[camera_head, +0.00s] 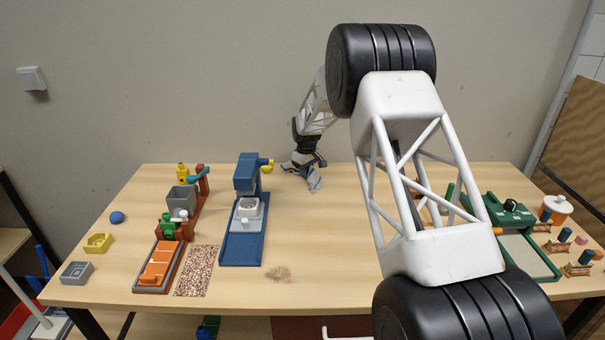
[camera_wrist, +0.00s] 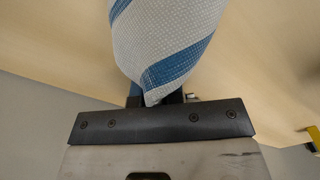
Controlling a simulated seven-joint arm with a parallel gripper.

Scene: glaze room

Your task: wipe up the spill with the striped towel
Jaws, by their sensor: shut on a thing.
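My gripper (camera_head: 307,166) is at the back middle of the table in the head view. It is shut on the striped towel, which is white-grey with blue bands and fills the upper middle of the wrist view (camera_wrist: 160,45). In the head view a small grey-blue part of the towel (camera_head: 315,183) hangs below the fingers, close to the tabletop; I cannot tell if it touches. The spill (camera_head: 278,274) is a faint brownish patch near the table's front edge, in front of and slightly left of my gripper. The fingertips are mostly hidden by the towel.
A blue machine (camera_head: 243,240) stands left of the spill, with a speckled mat (camera_head: 196,270) and an orange-topped tray (camera_head: 160,266) further left. A green station (camera_head: 520,245) is at the right. The tabletop between my gripper and the spill is clear.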

